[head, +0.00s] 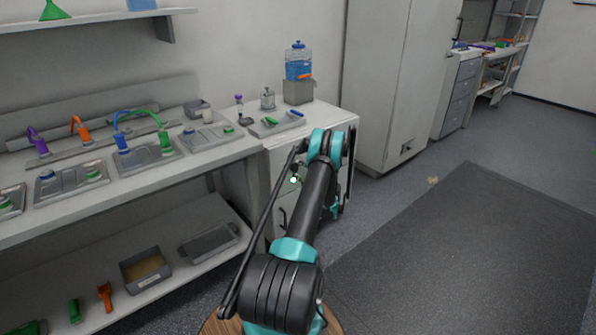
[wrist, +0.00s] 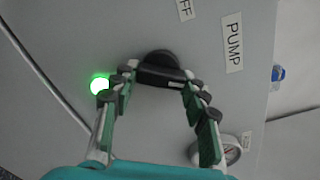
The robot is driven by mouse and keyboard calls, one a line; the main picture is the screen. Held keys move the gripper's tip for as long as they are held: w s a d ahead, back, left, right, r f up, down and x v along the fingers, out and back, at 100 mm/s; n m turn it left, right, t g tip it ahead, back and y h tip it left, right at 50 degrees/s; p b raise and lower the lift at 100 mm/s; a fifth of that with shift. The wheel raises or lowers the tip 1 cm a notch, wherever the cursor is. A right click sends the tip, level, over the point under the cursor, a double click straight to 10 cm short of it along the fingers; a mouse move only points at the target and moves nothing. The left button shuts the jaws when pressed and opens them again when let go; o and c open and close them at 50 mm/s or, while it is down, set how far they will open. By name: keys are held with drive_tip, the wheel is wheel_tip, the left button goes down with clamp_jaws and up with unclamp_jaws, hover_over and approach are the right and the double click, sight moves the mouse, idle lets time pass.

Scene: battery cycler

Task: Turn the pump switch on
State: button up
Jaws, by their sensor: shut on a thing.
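The pump switch (wrist: 160,62) is a black rotary knob on a grey panel in the wrist view. My gripper (wrist: 159,77) has its two fingers on either side of the knob's grip bar and is shut on it. A PUMP label (wrist: 232,42) is on the panel to the right of the knob. A cut-off label ending in FF (wrist: 185,9) is above it. A lamp (wrist: 99,85) left of the knob glows green; a green light (head: 293,180) also shows in the head view. There my arm hides the knob and gripper.
A round gauge (wrist: 230,150) sits beside my right finger. A blue fitting (wrist: 278,73) is at the panel's right edge.

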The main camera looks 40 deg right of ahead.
drive_tip(key=shift+s, duration=0.1)
drive_tip(key=o, duration=1.2)
drive_tip(key=s+d, duration=0.1)
drive_tip(key=s, duration=1.1)
